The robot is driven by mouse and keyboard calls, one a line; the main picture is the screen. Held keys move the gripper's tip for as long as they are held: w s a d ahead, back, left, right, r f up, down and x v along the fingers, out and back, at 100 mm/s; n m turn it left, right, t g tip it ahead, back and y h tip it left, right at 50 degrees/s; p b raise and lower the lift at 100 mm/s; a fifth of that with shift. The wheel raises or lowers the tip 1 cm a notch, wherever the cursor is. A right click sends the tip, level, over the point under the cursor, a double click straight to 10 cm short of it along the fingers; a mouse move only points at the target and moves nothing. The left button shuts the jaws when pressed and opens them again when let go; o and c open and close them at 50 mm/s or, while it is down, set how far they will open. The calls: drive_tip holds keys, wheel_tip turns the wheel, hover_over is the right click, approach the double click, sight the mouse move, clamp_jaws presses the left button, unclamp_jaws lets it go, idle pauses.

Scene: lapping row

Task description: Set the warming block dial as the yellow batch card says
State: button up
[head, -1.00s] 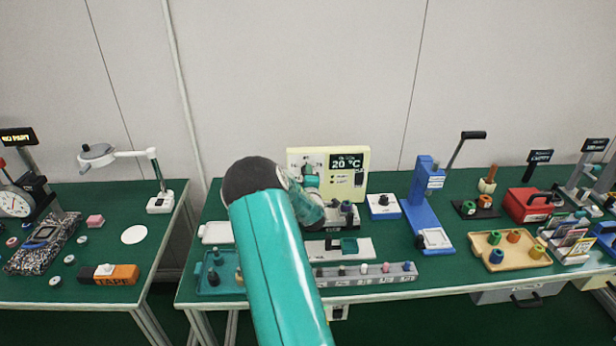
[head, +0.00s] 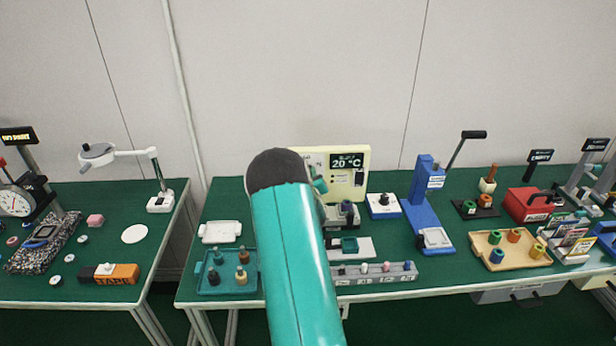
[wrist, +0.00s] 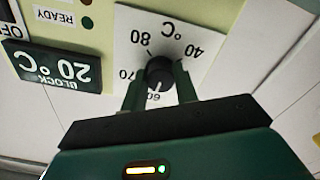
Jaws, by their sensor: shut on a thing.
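The warming block (head: 352,188) is a cream panel at the back of the middle table in the head view. Its display reads 20 °C there and in the wrist view (wrist: 62,68), where the panel appears upside down. The black dial knob (wrist: 160,71) sits on a white scale plate (wrist: 190,30) with 40, 60, 70 and 80 visible. A pale mark on the knob appears to face the 60. My gripper (wrist: 161,82) is shut on the knob, one finger on each side. My arm hides most of the gripper in the head view. I cannot identify the yellow batch card.
A rack of coloured cards (head: 572,246) stands at the far right, its writing unreadable. A teal tray with bottles (head: 205,284) and a white tray (head: 220,228) lie left of my arm. A blue press (head: 424,205) stands right of the warming block.

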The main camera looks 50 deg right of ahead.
drive_tip(key=m, duration=1.2)
drive_tip(key=shift+w+r, duration=0.15)
idle(0.3)
drive_tip(key=o, duration=1)
drive_tip(key=shift+c, duration=0.2)
drive_tip(key=v, duration=1.4)
